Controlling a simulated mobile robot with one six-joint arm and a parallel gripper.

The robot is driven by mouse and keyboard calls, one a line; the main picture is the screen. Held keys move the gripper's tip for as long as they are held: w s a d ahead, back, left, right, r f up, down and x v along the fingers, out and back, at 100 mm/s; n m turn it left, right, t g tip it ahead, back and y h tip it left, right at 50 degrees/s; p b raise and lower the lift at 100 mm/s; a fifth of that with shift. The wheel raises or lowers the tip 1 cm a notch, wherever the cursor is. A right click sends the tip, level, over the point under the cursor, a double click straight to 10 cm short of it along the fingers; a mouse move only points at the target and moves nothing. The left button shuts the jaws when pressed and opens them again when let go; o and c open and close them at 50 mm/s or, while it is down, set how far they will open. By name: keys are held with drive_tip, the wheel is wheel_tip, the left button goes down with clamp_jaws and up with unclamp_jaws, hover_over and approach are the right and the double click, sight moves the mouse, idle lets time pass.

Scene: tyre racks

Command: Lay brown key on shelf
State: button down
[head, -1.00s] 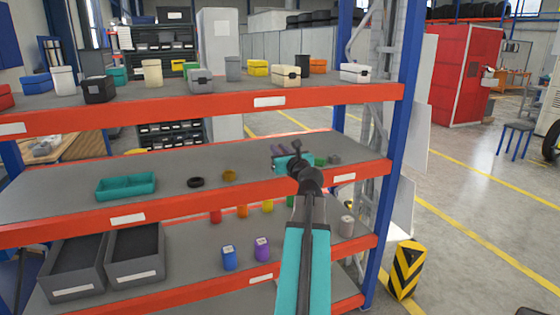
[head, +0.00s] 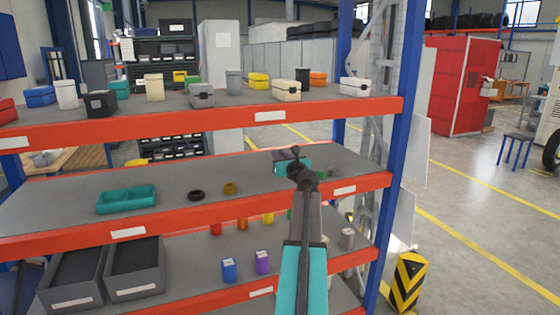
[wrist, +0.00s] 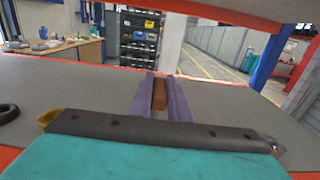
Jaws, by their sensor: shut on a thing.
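My gripper (wrist: 160,100) shows in the wrist view with its two purple fingers shut on the brown key (wrist: 159,94). Only a brown block-like part of the key shows between the fingers. In the head view my gripper (head: 290,155) is over the right part of the grey middle shelf (head: 75,190), pointing toward its back. The key cannot be made out there. The shelf also spreads below the fingers in the wrist view (wrist: 230,105). I cannot tell whether the key touches it.
On the middle shelf are a teal tray (head: 127,199), a black ring (head: 196,195), a yellow ring (head: 230,188) and a grey piece (head: 335,173) right of my gripper. The upper shelf (head: 230,118) holds several small containers. A blue post (head: 395,170) stands at right.

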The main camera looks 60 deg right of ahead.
drive_tip(key=shift+w+d+f+p, duration=0.15)
drive_tip(key=shift+w+d, duration=0.4)
drive_tip(key=shift+d, duration=0.35)
drive_tip(key=shift+w+d+f+p, duration=0.15)
drive_tip(key=shift+w+d, duration=0.4)
drive_tip(key=shift+d, duration=0.35)
drive_tip(key=shift+r, duration=0.1)
drive_tip(key=shift+w+d+f, duration=0.15)
drive_tip(key=shift+d+f, duration=0.05)
drive_tip(key=shift+f, duration=0.7)
drive_tip(key=shift+w+d+f, duration=0.1)
drive_tip(key=shift+d+f, duration=0.05)
drive_tip(key=shift+f, duration=0.75)
drive_tip(key=shift+f, duration=0.1)
drive_tip(key=c, duration=1.7)
unclamp_jaws()
drive_tip(key=shift+o, duration=0.2)
drive_tip(key=shift+b+v, duration=0.8)
drive_tip(key=shift+v, duration=5.2)
